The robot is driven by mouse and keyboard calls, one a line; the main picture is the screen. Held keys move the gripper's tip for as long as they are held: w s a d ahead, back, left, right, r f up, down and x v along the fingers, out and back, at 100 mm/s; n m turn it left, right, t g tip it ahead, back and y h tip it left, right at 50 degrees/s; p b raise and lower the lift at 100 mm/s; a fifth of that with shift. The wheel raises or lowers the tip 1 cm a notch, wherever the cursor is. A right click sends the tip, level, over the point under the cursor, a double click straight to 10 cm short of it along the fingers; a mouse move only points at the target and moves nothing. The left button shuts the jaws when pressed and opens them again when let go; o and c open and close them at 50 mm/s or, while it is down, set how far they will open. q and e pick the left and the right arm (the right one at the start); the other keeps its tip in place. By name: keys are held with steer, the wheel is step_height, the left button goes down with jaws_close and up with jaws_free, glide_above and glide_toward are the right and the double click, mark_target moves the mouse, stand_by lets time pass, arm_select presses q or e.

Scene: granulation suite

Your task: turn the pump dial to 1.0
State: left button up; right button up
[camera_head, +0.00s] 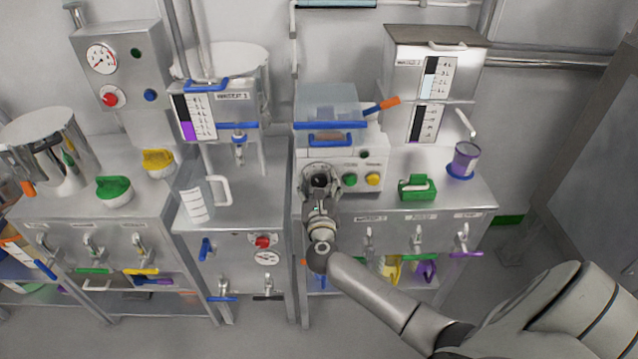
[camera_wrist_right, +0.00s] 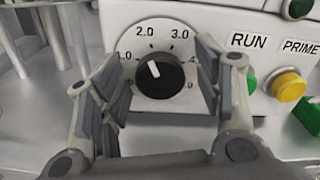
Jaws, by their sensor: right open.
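The pump dial (camera_wrist_right: 160,76) is a black round knob on a pale plate marked with numbers. Its white pointer line is tilted up and left, between the 1.0 and 2.0 marks, seemingly closer to 2.0. My right gripper (camera_wrist_right: 162,68) is open, with one finger on each side of the knob; gaps show, and I see no contact. In the head view my right gripper (camera_head: 320,198) is at the front of the pump (camera_head: 338,152), overlapping the dial (camera_head: 320,179), which is partly hidden. My left gripper is not in view.
Right of the dial are a green RUN button (camera_head: 350,179) and a yellow PRIME button (camera_head: 373,179). A clear jug (camera_head: 196,203) stands on the left bench.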

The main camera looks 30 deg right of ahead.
steer(key=c, duration=1)
steer(key=shift+n+p, duration=0.55)
steer(key=shift+n, duration=0.05)
steer(key=n+p, duration=0.2)
steer(key=n, duration=0.1)
steer(key=shift+a, duration=0.1)
steer(key=n+p, duration=0.1)
steer(key=n, duration=0.2)
steer(key=shift+p, duration=0.4)
steer(key=shift+f+n+p, duration=0.15)
steer(key=shift+n+p, duration=0.3)
steer(key=shift+n, duration=0.85)
